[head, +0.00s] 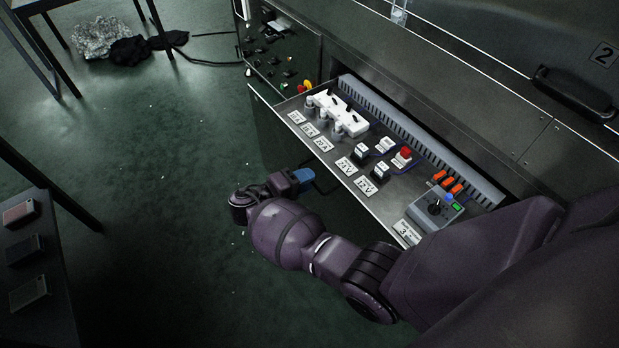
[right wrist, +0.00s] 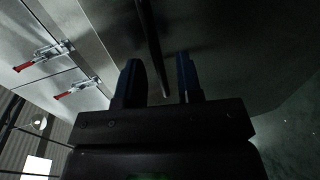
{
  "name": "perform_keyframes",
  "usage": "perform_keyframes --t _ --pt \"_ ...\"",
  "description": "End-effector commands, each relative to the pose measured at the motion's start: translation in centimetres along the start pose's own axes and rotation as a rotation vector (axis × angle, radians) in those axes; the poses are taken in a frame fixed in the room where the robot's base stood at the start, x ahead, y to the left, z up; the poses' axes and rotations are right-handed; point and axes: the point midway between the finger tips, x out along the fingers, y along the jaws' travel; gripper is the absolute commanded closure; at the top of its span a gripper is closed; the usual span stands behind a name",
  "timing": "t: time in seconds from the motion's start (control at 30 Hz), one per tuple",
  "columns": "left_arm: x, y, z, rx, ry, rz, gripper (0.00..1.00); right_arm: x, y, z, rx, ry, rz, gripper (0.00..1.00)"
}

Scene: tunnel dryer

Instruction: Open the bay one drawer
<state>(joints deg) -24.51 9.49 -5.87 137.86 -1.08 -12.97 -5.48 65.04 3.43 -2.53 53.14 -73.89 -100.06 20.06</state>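A drawer (head: 388,212) is pulled out from the grey machine, with its inside in plain view. It holds white blocks (head: 338,115), labelled switches and a grey box with a dial (head: 436,208). I see no "bay one" marking on it. My right gripper (head: 304,176) is beside and below the drawer's front edge, its blue fingertips pointing toward it. In the right wrist view my right gripper (right wrist: 159,82) has its two fingers apart. A dark bar (right wrist: 152,45) runs into the gap between them; I cannot tell whether either finger touches it. My left gripper is out of view.
A panel marked 2 with a black handle (head: 576,94) is at the right. A control panel (head: 280,52) is left of the drawer. A dark stand with small boxes (head: 30,262) is at the left. Green floor (head: 170,190) lies open between. Red-handled latches (right wrist: 48,56) show in the wrist view.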

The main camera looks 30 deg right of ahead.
Motion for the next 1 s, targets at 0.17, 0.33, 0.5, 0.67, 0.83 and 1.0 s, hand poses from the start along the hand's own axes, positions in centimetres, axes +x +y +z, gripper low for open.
perform_keyframes --t 0.17,0.33,0.5,0.67,0.83,1.0 --pt "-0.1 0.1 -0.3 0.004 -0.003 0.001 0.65 -3.5 0.1 -0.1 0.0 0.002 -0.003 0.67" --pt "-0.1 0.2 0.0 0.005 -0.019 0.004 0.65 -6.4 0.1 0.0 0.0 0.001 -0.002 0.67" --pt "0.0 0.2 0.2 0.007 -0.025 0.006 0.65 -8.4 0.0 0.0 -0.001 0.001 -0.001 0.67" --pt "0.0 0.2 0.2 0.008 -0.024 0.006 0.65 -9.1 0.0 0.1 -0.002 -0.001 0.0 0.67" --pt "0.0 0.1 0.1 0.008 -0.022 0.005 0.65 -9.2 0.0 0.1 -0.002 -0.001 0.0 0.67" --pt "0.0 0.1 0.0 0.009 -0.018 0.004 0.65 -9.1 0.0 0.1 -0.001 -0.001 0.0 0.67"
